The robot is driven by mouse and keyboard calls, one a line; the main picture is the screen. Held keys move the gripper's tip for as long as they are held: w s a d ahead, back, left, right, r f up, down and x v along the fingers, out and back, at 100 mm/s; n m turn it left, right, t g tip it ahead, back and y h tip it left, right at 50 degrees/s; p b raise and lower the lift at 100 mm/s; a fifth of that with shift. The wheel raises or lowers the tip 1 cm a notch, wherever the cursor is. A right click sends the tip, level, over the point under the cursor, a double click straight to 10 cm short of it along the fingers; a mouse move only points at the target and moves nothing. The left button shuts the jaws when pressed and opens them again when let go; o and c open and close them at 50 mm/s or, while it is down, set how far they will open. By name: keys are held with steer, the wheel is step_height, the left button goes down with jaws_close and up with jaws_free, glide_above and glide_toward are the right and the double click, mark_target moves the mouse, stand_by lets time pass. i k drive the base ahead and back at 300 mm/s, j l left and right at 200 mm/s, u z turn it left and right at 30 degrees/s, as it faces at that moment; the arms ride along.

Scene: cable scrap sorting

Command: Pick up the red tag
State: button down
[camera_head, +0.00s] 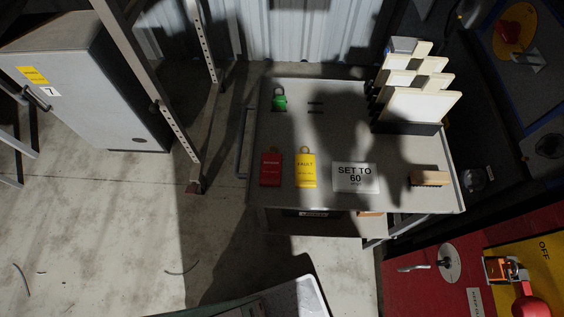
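The red tag (271,169) lies flat on the grey cart top (343,206), near its front left corner. It has dark lettering too small to read. A yellow tag (306,170) marked "FAULT" lies just to its right, apart from it. My gripper is not in view, so I cannot see whether it is open or shut. Nothing is touching or covering the red tag.
A green padlock (280,101) sits at the cart's back left. A "SET TO 60" sign (355,178), a brush (429,176) and a rack of pale boards (415,104) are further right. A grey cabinet (84,95) stands at left. A red panel (420,286) is at lower right.

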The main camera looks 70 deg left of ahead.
mark_target(270, 174)
steer(key=u, duration=2.25)
